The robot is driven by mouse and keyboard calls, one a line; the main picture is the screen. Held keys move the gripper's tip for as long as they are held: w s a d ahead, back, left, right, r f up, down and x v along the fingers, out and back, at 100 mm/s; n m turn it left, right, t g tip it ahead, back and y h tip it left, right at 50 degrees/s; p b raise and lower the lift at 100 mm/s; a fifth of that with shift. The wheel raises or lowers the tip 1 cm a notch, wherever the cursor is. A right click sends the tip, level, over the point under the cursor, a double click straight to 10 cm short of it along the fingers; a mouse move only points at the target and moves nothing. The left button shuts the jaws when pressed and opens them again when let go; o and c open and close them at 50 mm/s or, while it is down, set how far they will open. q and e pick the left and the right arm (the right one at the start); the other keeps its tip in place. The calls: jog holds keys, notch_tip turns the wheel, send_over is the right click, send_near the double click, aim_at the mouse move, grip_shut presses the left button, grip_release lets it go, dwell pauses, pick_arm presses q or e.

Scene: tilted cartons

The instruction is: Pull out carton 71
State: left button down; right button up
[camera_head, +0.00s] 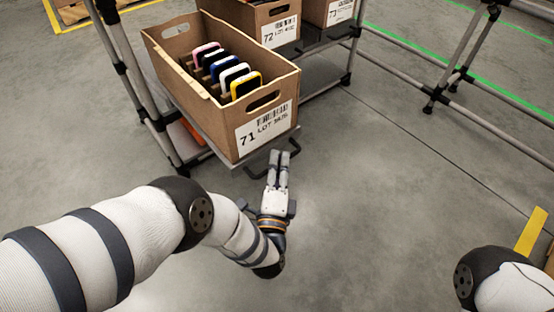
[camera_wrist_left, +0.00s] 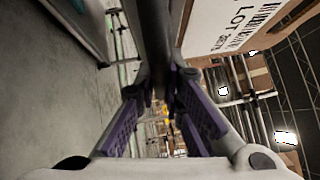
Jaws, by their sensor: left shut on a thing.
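A dark handle (camera_head: 254,174) sticks out from the tray below the carton's front. My left gripper (camera_head: 281,157) is shut on this handle, in front of the carton. In the left wrist view the dark handle bar (camera_wrist_left: 155,35) runs between the purple finger pads, and the carton's label (camera_wrist_left: 235,22) shows at upper right. My right gripper is out of view.
Carton 72 (camera_head: 248,16) and carton 73 (camera_head: 326,10) stand farther back along the same rack. Grey rack posts (camera_head: 130,75) rise at the left, and another tube frame (camera_head: 455,75) stands at the right. The concrete floor in front of the carton is clear.

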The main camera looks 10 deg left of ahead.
pick_arm(q)
jog(key=shift+f, duration=0.1)
jog(key=c, duration=1.7)
grip_release()
jog(key=shift+s, duration=0.1)
jog(key=s, duration=0.4)
jog(key=s+f, duration=0.1)
jog(key=s, duration=0.6)
jog(key=shift+s+d+f, duration=0.2)
jog(key=shift+s+d, duration=0.2)
